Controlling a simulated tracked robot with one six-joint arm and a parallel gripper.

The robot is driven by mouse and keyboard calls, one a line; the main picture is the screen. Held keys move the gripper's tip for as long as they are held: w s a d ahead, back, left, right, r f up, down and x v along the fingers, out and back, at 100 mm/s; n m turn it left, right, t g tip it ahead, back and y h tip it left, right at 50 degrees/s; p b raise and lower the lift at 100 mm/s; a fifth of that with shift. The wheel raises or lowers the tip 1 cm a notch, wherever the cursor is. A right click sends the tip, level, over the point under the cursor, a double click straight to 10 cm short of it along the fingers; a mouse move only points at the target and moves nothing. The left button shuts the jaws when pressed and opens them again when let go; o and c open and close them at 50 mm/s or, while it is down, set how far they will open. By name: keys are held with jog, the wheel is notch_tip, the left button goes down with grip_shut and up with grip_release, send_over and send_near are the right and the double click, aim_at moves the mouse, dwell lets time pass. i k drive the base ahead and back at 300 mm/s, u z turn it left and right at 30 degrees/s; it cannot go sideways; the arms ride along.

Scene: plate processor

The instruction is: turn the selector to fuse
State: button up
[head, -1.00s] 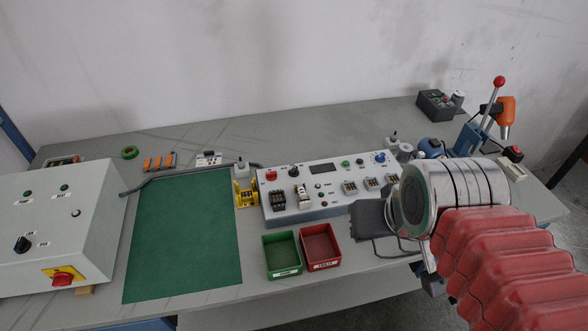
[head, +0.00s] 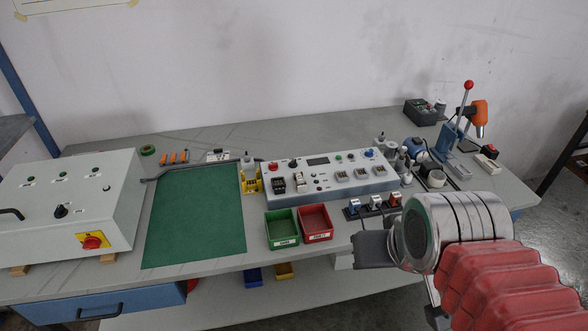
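A light grey test console (head: 335,188) sits at the back middle of the bench. A small black knob (head: 293,163) is on its upper left, beside a red button, and a blue knob (head: 369,153) is on its upper right. A larger black rotary knob (head: 60,211) is on the sloping control box (head: 70,195) at left. The labels are too small to read, so I cannot tell which knob has a fuse position. My gripper (head: 372,248) is low at the right, in front of the console and apart from all knobs. Its fingers are not clear.
A green bin (head: 282,243) and a red bin (head: 315,238) stand before the console. Several plug-like parts (head: 375,203) are near my gripper. A green mat (head: 195,225) lies clear in the middle. A lever press (head: 455,140) stands at back right. A drawer handle (head: 100,312) sticks out at front left.

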aim_at(293, 164)
jog(key=z, duration=0.05)
jog(key=k, duration=0.4)
jog(key=u, duration=0.8)
jog(key=i, duration=1.2)
jog(key=u, duration=0.1)
